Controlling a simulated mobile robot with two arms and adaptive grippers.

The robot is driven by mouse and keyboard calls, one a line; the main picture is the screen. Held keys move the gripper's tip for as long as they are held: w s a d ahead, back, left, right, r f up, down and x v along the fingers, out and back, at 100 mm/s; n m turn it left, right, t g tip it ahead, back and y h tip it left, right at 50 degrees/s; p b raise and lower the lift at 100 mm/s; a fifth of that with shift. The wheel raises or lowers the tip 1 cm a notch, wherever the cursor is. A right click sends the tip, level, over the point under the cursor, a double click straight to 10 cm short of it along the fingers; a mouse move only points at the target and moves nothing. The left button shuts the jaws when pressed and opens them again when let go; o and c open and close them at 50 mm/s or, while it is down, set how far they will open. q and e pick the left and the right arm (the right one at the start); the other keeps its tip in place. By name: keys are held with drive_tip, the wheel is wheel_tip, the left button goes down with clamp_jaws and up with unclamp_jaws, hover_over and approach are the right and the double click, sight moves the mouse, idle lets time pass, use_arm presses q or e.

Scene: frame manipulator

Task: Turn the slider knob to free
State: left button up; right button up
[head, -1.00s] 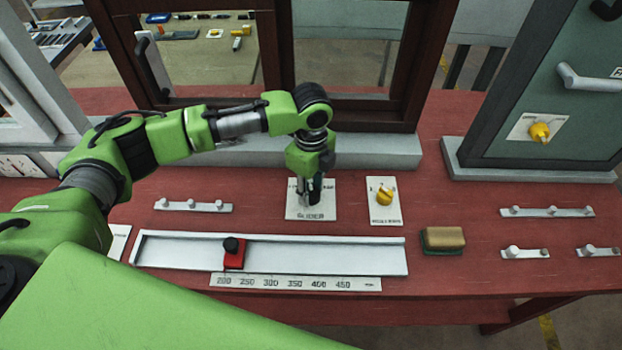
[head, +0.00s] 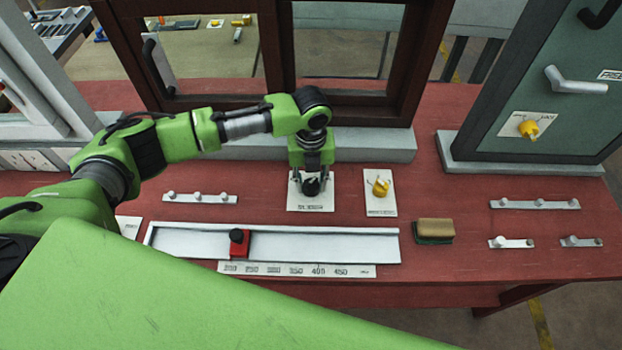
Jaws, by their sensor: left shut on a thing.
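The slider knob (head: 312,187) is a dark knob on a white labelled plate (head: 311,205) on the red table. My left gripper (head: 311,181) points down over this plate, its fingers shut around the knob. The gripper hides part of the knob and the plate's upper markings, so I cannot read which way the knob points. The slider (head: 239,243) is a red block with a black top, standing in a pale track (head: 330,246) near the track's left part, above a number scale (head: 300,270). My right gripper is not in view.
A yellow knob (head: 381,187) on its own plate is just right of the gripper. A brown and green sponge-like block (head: 434,230) lies right of the track. A brown framed window (head: 275,60) and a green door (head: 545,90) stand behind.

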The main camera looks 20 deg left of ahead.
sight(311, 182)
use_arm(q)
drive_tip(key=shift+m, duration=0.5)
drive_tip(key=o, duration=1.1)
drive_tip(key=shift+r, duration=0.1)
wheel_tip(311, 182, up, 12)
idle(0.4)
